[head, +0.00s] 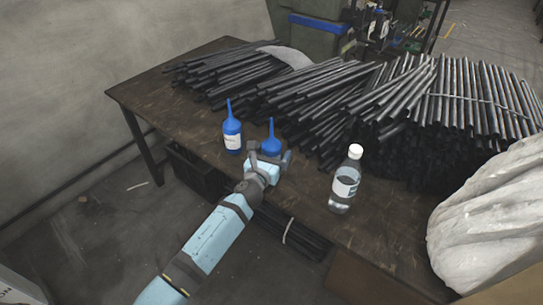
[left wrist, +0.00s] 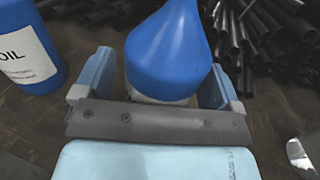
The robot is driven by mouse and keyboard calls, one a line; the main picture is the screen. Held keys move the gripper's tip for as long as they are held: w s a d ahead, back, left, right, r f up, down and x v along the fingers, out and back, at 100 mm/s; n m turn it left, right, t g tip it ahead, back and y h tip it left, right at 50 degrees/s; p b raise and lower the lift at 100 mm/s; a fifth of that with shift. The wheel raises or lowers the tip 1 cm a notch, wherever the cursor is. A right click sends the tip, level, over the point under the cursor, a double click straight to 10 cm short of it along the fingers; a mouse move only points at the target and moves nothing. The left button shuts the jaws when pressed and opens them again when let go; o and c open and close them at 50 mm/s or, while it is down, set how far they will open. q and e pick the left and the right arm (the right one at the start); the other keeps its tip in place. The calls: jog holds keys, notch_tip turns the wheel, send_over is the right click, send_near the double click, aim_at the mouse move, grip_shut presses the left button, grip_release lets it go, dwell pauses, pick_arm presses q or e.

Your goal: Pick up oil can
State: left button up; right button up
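Two blue oil cans with pointed spouts stand upright near the left front part of the table. The left can (head: 232,134) has a white label; it also shows in the left wrist view (left wrist: 30,45), reading "OIL". The right can (head: 271,145) is partly hidden behind my left gripper (head: 270,154). In the left wrist view this can (left wrist: 168,55) stands between the two fingers of my left gripper (left wrist: 157,80). The fingers are apart, with a gap at the can's left side; the right finger is very close to it. My right gripper is not in view.
The brown table (head: 300,205) carries large piles of dark metal rods (head: 330,95) behind the cans. A clear bottle with a white cap (head: 346,180) stands to the right. A white wrapped bundle (head: 490,215) is at the far right.

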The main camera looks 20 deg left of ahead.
pick_arm(q)
jog(key=c, duration=1)
jog(key=shift+r, duration=0.1)
